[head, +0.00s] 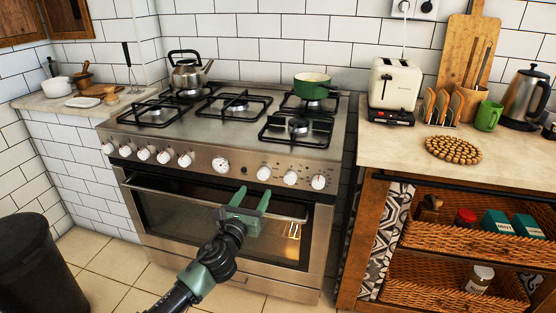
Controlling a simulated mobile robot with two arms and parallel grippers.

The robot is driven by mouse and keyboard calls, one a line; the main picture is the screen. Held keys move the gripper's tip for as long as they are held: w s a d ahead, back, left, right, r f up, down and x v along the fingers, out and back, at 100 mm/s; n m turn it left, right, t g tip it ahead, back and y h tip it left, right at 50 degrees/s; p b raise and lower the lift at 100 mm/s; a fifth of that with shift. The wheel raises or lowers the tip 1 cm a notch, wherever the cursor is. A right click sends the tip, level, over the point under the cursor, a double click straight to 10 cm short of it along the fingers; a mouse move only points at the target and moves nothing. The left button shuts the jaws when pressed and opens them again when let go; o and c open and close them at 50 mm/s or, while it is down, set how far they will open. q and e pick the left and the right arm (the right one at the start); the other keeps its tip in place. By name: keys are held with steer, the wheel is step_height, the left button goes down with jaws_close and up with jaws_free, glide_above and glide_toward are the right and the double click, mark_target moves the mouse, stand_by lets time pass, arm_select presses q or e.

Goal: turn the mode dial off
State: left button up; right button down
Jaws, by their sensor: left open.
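The stove's front panel (205,163) carries a row of white dials. Several plain knobs (164,157) are on the left, a round clock-like gauge (220,164) is near the middle, and three dials are on the right: one (264,173), a marked one (290,178) and one with a red mark (319,182). I cannot tell which is the mode dial or read its setting. My left gripper (253,194) is open and empty, in front of the oven door, its green fingers pointing up toward the right-hand dials, apparently apart from them. My right gripper is not in view.
The oven handle bar (170,194) runs across below the panel, close to my left gripper. A kettle (188,72) and a green pot (311,86) stand on the hob. A wooden-topped counter (400,142) is at the right, a dark bin (40,265) at the left.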

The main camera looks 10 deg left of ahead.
mark_target(263, 177)
arm_select(q)
steer(key=w+b, duration=0.1)
steer(key=w, duration=0.5)
steer(key=shift+w+a+b, duration=0.1)
steer(key=shift+w+b, duration=0.2)
steer(key=shift+b, duration=0.05)
steer(key=shift+w, duration=0.8)
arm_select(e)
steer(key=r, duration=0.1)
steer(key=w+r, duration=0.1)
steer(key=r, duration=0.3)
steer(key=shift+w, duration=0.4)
arm_select(q)
jaws_close()
